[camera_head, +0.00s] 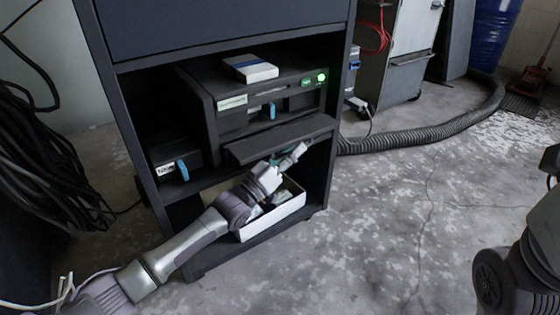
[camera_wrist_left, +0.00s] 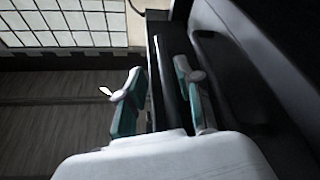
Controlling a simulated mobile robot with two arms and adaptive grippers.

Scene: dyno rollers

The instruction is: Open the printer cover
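The dark printer (camera_head: 235,99) stands on the cabinet shelf, with a green light and a blue latch (camera_head: 268,111) on its front. A dark flap (camera_head: 262,145), which looks like the cover, juts out low at its front. My left gripper (camera_head: 287,156) is at the flap's front underside. In the left wrist view its teal fingers (camera_wrist_left: 158,92) are spread apart, with a dark panel edge between them. I cannot tell whether both fingers touch it. My right gripper is not seen; only part of my right arm shows at the right edge.
A small dark unit (camera_head: 174,158) with a blue latch is left of the printer. A white-and-blue pack (camera_head: 250,69) lies on the printer. A ribbed hose (camera_head: 440,132) crosses the floor.

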